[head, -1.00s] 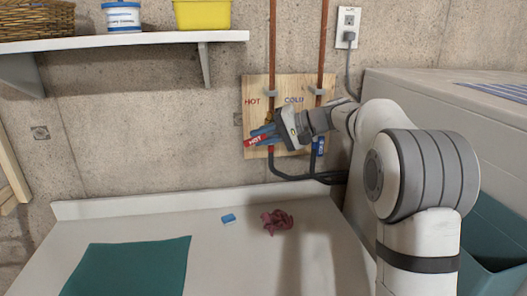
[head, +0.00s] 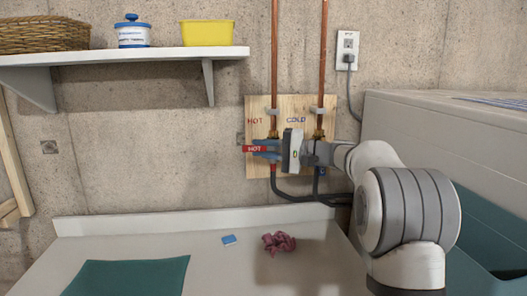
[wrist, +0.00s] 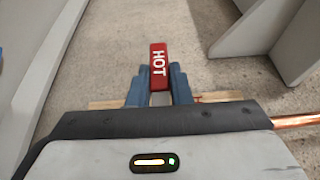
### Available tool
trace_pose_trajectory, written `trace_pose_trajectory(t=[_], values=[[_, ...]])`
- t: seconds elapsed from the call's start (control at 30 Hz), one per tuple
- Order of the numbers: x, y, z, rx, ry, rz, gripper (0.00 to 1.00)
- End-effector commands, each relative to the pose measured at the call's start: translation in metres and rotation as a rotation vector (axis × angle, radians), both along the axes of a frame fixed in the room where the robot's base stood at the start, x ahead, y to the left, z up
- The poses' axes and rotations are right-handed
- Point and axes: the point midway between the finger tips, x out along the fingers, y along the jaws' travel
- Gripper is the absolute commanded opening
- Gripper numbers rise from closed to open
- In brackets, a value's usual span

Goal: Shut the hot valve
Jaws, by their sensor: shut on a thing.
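The hot valve's red handle, marked HOT (head: 254,149), lies level across the hot pipe on the wooden board, its end pointing left. In the wrist view the red handle (wrist: 158,60) stands between the two blue fingers. My gripper (head: 266,150) is shut on this handle, coming from the right; it also shows in the wrist view (wrist: 159,80). The fingers and gripper body hide the handle's inner part and much of the valve body. The blue cold valve handle (head: 321,171) is partly hidden behind my arm and hangs downward.
The wooden board (head: 292,107) carries two copper pipes, with dark hoses below. A shelf (head: 130,57) with a basket, a tub and a yellow bin is at upper left. A counter (head: 205,255) below holds a blue sponge and a crumpled red cloth. A grey machine (head: 440,130) stands right.

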Motion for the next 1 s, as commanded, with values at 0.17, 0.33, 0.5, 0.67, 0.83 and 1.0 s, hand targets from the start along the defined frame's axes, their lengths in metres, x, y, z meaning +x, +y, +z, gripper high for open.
trace_pose_trajectory(t=[0.17, 0.33, 0.5, 0.67, 0.83, 1.0], values=[[0.000, -0.001, 0.000, 0.002, 0.003, -0.001, 0.00], [0.000, -0.002, 0.000, 0.002, 0.002, -0.004, 0.26], [0.001, -0.003, 0.000, 0.000, 0.001, -0.006, 0.40], [0.001, -0.004, 0.000, 0.000, 0.000, -0.007, 0.40], [-0.002, -0.011, 0.000, 0.000, 0.000, -0.008, 0.40], [-0.011, -0.037, -0.001, -0.001, 0.000, -0.010, 0.40]])
